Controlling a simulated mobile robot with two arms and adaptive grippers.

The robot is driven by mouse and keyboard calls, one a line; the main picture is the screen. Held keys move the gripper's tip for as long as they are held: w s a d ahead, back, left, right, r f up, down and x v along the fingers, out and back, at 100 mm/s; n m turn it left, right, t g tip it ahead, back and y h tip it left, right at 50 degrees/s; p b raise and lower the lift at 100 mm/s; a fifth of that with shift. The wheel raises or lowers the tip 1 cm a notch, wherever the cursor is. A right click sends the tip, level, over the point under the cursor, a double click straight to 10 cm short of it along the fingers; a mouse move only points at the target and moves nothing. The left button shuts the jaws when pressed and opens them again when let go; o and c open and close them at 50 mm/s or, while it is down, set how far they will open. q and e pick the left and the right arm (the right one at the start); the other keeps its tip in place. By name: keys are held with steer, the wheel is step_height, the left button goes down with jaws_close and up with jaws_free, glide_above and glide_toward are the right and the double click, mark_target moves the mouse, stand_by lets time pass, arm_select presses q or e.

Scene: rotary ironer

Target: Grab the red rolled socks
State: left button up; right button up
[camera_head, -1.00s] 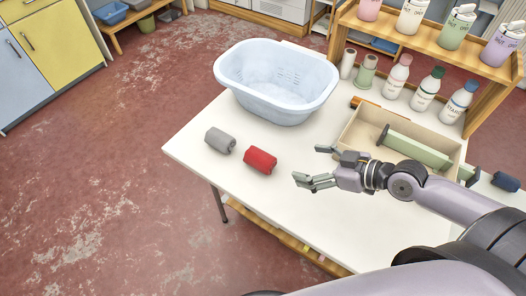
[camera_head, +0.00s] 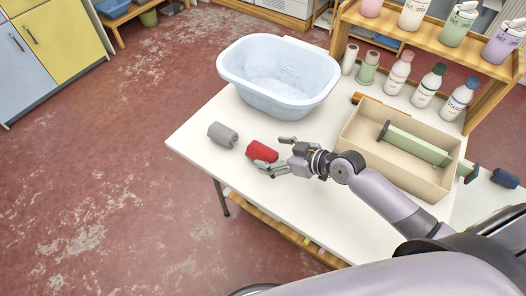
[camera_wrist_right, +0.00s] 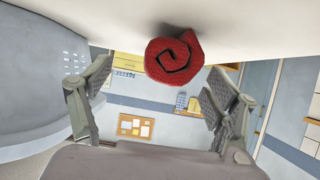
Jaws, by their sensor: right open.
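The red rolled socks (camera_head: 262,151) lie on the white table, near its left edge. In the right wrist view the red roll (camera_wrist_right: 174,56) shows its spiral end, between and ahead of the two finger pads. My right gripper (camera_head: 274,155) is open, at the right side of the red roll, with its fingers pointing at it. Its open fingers also show in the right wrist view (camera_wrist_right: 153,105), with nothing held between them. One finger covers a little of the roll's lower right in the head view. My left gripper is not in view.
A grey roll (camera_head: 222,135) lies just left of the red one. A pale blue basin (camera_head: 278,98) stands behind them. The table (camera_head: 200,155) is clear at the left front.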

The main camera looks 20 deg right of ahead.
mark_target(263, 152)
steer(key=x, duration=0.4)
steer(key=shift+a, duration=0.15)
steer(key=shift+s, duration=0.1)
steer(key=shift+c, duration=0.2)
steer(key=c, duration=1.1)
steer(key=shift+r, duration=0.1)
steer(key=shift+c, duration=0.2)
